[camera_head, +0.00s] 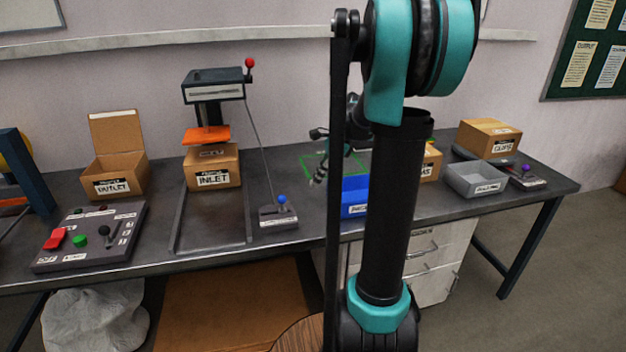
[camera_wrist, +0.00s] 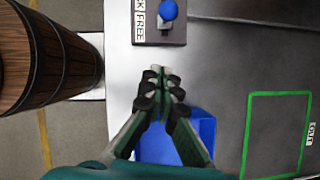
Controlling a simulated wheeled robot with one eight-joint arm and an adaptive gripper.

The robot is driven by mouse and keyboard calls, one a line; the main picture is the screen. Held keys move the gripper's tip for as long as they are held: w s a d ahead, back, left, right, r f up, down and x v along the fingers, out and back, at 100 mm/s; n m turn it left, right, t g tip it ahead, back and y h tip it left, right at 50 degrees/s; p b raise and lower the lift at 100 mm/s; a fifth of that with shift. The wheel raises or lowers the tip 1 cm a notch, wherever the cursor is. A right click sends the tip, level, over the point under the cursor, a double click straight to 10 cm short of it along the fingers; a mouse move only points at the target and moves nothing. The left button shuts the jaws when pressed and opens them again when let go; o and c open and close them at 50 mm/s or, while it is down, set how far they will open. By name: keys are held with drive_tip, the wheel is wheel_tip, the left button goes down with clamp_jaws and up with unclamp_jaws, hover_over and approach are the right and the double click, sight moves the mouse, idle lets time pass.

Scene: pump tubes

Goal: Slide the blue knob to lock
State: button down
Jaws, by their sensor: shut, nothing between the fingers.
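The blue knob (camera_head: 282,199) is a small blue ball on a grey base box (camera_head: 278,218) on the workbench, to the right of the INLET stand. In the wrist view the blue knob (camera_wrist: 168,10) shows at the top, beside a label reading in part "FREE". My gripper (camera_wrist: 158,72) is shut and empty. Its fingertips are apart from the knob, below it in the wrist view, with a blue bin underneath. In the head view my gripper (camera_head: 316,180) is partly hidden behind my arm, to the right of the knob.
A blue bin (camera_head: 355,196) and a green marked outline (camera_wrist: 247,130) lie near my gripper. A wooden barrel (camera_wrist: 75,55) stands by the bench edge. The INLET box (camera_head: 212,178), a tall stand and a control panel (camera_head: 90,235) are to the left.

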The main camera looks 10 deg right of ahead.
sight(278, 199)
drive_tip(key=x, duration=0.7)
drive_tip(key=shift+w+a, duration=0.2)
drive_tip(key=shift+a, duration=0.95)
drive_tip(key=shift+w+a+r, duration=0.1)
drive_tip(key=shift+a, duration=0.35)
drive_tip(key=shift+w+a+r, duration=0.1)
drive_tip(key=shift+a+r, duration=0.05)
drive_tip(key=shift+a, duration=0.25)
drive_tip(key=shift+a, duration=2.5)
